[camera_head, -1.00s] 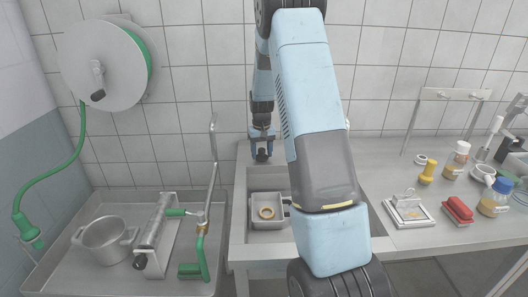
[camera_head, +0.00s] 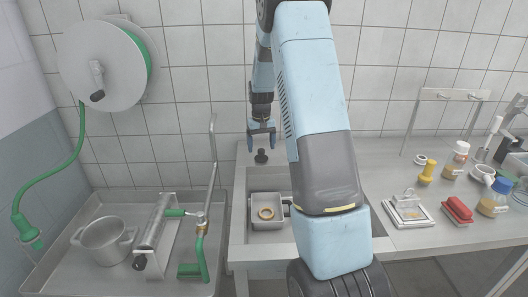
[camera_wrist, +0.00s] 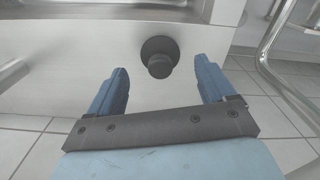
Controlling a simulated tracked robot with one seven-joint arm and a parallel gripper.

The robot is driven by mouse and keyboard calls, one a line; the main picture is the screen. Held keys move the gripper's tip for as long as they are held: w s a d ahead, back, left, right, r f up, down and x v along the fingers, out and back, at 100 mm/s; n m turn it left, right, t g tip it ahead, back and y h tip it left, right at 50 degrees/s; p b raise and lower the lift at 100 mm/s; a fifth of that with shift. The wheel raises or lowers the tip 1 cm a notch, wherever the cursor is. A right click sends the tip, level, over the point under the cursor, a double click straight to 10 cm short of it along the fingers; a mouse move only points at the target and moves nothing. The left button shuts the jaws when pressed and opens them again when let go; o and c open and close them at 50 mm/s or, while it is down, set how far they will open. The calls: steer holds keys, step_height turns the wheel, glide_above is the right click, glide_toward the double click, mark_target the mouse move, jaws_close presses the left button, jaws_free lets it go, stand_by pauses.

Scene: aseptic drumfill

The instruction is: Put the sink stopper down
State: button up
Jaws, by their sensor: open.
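The sink stopper (camera_head: 261,156) is a small black piece with a knob. It stands upright on the metal rim behind the sink basin, near the tiled wall. In the wrist view the stopper (camera_wrist: 158,57) shows as a dark round disc with a knob, beyond and between the fingertips, touching neither. My gripper (camera_head: 262,137) is above the stopper, pointing down. Its two blue fingers are apart and empty, as the wrist view (camera_wrist: 164,82) also shows.
The sink basin (camera_head: 254,186) in front holds a grey container (camera_head: 268,223) with a ring in it. The left basin holds a pot (camera_head: 104,240) and a metal roller device (camera_head: 155,235). A tall faucet (camera_head: 213,165) stands between them. The right counter carries jars and a red brush (camera_head: 457,209).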

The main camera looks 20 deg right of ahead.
mark_target(261, 150)
step_height(261, 150, up, 8)
steer(key=r, duration=0.1)
steer(key=s+a+r+t, duration=0.1)
steer(key=s+a+r, duration=0.4)
steer(key=s+r, duration=0.25)
steer(key=s+a+r+t, duration=0.2)
steer(key=s+a+r, duration=0.2)
steer(key=s+r, duration=0.3)
steer(key=s+a+n+t, duration=0.1)
steer(key=s+a, duration=0.1)
steer(key=s, duration=0.9)
steer(key=s+a+t, duration=0.1)
steer(key=s+a, duration=0.2)
steer(key=s, duration=0.8)
steer(key=shift+s+a+r+n+t, duration=0.15)
steer(key=shift+s+n+t, duration=0.15)
steer(key=shift+s+n, duration=0.1)
